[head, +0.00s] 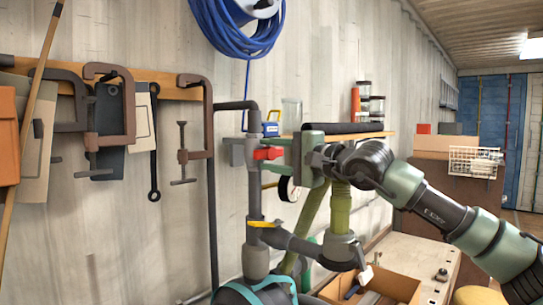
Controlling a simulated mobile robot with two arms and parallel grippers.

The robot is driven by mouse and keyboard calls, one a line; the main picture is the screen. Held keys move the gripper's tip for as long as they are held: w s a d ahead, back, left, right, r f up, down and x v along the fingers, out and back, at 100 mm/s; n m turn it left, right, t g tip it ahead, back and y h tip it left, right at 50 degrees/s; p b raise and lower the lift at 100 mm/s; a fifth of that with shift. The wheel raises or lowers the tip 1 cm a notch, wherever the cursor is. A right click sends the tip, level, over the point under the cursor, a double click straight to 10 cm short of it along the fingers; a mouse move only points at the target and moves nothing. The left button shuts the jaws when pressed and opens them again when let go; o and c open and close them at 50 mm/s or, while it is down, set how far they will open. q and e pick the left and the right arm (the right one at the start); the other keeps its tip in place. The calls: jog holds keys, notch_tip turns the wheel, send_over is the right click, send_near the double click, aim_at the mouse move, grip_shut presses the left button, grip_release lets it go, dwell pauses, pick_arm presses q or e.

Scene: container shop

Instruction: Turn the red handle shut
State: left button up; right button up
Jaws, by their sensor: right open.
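The red handle (268,153) sits on the grey pipework against the wall, in the middle of the head view. Only its short red grip shows; the valve body behind it is hard to make out. My right gripper (279,155) reaches in from the right and points left at the handle. It is open, its fingers seeming to lie above and below the handle's right end. I cannot tell whether they touch it. My left gripper is not in view.
A vertical grey pipe (254,195) with a yellow band runs below the handle. A round gauge (289,189) sits close below the gripper. A wooden shelf (372,135) with jars is just behind. Clamps (196,130) hang at left. An open cardboard box (398,287) stands lower right.

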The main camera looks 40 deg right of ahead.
jog(key=s+b, duration=0.7)
jog(key=shift+s+d+b, duration=0.3)
jog(key=shift+s+d, duration=0.05)
jog(key=shift+s, duration=0.05)
dwell(0.4)
